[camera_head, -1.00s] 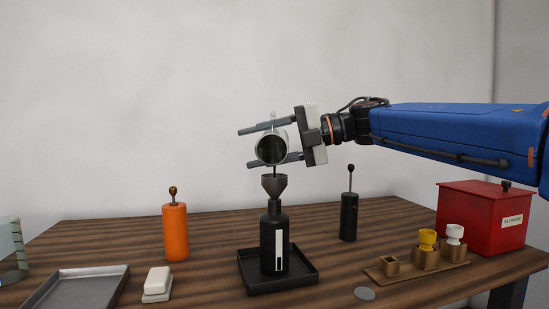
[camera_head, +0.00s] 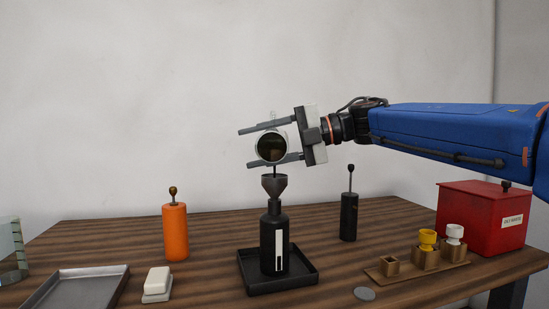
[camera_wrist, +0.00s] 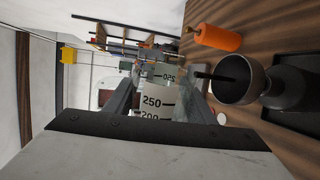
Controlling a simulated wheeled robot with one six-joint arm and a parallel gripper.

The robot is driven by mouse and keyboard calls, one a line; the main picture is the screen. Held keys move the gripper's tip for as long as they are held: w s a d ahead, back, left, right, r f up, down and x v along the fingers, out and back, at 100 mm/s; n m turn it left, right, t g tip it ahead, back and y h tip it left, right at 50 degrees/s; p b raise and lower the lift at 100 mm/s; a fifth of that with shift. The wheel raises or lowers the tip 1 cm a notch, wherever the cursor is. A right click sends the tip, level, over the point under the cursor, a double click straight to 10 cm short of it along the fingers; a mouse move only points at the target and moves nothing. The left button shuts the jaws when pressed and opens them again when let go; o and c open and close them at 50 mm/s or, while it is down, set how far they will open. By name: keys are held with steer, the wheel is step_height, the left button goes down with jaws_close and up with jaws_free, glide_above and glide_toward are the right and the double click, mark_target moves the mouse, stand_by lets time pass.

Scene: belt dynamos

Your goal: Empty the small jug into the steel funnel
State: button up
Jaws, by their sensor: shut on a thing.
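The small jug (camera_head: 259,138) is clear with printed volume marks, seen in the wrist view (camera_wrist: 152,90). My gripper (camera_head: 262,146) is shut on its sides and holds it tipped over, mouth toward the head camera, above the funnel. A thin dark stream (camera_head: 275,170) runs from the jug's lower lip into the steel funnel (camera_head: 274,183). In the wrist view the stream crosses the funnel's mouth (camera_wrist: 245,80). The funnel sits in the neck of a black bottle (camera_head: 268,243) with a pale level strip. How much liquid is left in the jug is hard to tell.
The bottle stands in a black tray (camera_head: 308,278). An orange canister (camera_head: 175,235) is left, a black one (camera_head: 348,218) right behind. A metal tray (camera_head: 85,290), white block (camera_head: 157,281), wooden rack with cups (camera_head: 400,272) and red bin (camera_head: 480,218) stand around.

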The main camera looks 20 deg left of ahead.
steer(key=shift+m, duration=0.3)
steer(key=shift+r, duration=2.5)
steer(key=shift+s+d, duration=1.4)
steer(key=shift+s, duration=4.4)
step_height(320, 180, up, 11)
steer(key=n+t+y, duration=0.2)
steer(key=n+t, duration=0.1)
steer(key=n, duration=1.1)
steer(key=shift+w+f+n+y, duration=0.15)
steer(key=shift+w+n+y, duration=0.15)
steer(key=shift+n+y, duration=0.1)
steer(key=shift+w+a+n, duration=0.1)
steer(key=shift+w+n, duration=0.05)
steer(key=shift+n, duration=0.25)
